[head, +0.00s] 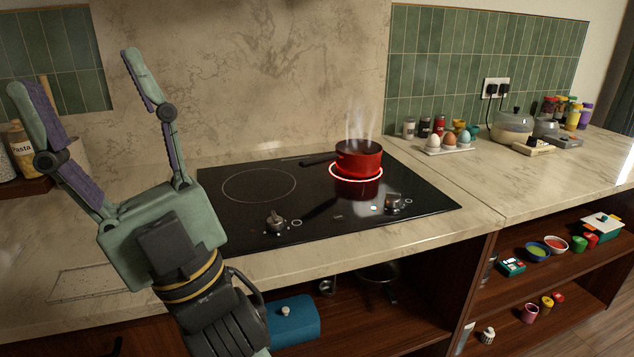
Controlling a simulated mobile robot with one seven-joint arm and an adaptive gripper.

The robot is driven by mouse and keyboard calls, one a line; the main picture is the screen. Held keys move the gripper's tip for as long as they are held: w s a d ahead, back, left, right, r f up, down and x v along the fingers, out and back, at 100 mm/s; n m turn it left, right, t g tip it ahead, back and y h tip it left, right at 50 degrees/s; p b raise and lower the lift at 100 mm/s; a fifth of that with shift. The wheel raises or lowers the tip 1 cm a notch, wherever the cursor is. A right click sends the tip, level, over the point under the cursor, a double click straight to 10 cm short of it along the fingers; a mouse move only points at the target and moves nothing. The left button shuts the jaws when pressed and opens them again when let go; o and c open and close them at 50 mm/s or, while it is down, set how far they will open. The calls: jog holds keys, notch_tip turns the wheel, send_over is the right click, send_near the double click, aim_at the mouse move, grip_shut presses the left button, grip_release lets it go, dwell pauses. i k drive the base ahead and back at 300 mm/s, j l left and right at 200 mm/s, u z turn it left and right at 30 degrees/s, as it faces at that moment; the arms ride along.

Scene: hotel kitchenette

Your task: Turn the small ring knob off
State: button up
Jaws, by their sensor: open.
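A black hob (330,230) is set in the stone counter. A red pan (360,158) steams on its right, smaller ring (357,178), which glows red. The larger left ring (259,184) is dark. The right knob (393,203) is in front of the glowing ring, with a bright white light beside it. The left knob (275,221) is nearer, in front of the dark ring. I take the right knob for the small ring's. My gripper (75,75) is open and empty, fingers up, at the left, away from both knobs.
The pan's dark handle (319,159) points left over the hob. An egg tray (449,148), spice jars (424,126) and a glass-lidded pot (513,127) stand on the right counter. A pasta jar (20,148) is behind my gripper. The hob's front right is clear.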

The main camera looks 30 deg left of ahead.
aim_at(392, 200)
jog(key=i+j, duration=0.35)
jog(key=i+j+z, duration=0.15)
jog(key=i+j, duration=0.25)
jog(key=j, duration=0.15)
